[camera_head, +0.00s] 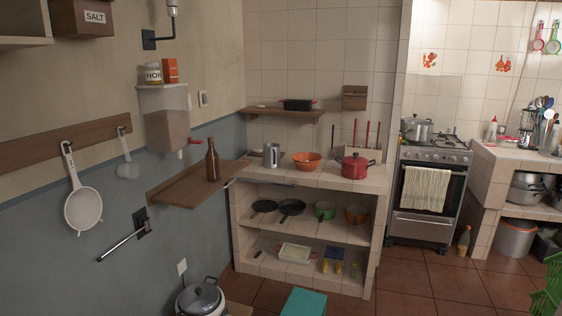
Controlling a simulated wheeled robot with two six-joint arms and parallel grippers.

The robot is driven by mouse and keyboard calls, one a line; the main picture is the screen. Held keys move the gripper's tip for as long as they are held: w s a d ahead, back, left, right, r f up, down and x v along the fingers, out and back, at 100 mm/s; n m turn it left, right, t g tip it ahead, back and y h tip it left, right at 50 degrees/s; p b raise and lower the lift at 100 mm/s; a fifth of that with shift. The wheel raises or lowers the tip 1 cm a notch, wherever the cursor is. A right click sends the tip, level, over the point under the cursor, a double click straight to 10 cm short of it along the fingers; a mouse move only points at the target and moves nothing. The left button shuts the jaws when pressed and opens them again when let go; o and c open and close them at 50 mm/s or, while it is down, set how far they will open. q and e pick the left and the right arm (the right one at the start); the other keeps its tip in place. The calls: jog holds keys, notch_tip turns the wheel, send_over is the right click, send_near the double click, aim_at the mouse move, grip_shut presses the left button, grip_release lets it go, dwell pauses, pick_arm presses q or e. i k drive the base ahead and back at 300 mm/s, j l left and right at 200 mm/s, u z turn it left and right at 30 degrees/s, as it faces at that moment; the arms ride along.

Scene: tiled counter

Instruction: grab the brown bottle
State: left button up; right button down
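The brown bottle (212,161) stands upright on a wooden wall shelf (180,190) left of the middle of the head view. Its neck is narrow and nothing touches it that I can see. Neither of my grippers shows in the view.
A tiled counter (318,177) right of the bottle bears a metal pitcher, an orange colander (307,161) and a red pot (355,166). A clear dispenser (165,120) hangs on the wall above the shelf. A lidded pot (200,297) and a teal box (303,303) stand low in front.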

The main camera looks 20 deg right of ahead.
aim_at(212, 159)
jog(key=z, duration=0.15)
jog(key=i+l, duration=0.3)
jog(key=i+l+u, duration=0.1)
jog(key=i+l, duration=0.2)
jog(key=l, duration=0.2)
jog(key=i+l, duration=0.6)
jog(key=l, duration=0.25)
jog(key=i+l+u, duration=0.1)
jog(key=i+l, duration=0.2)
jog(key=l, duration=0.1)
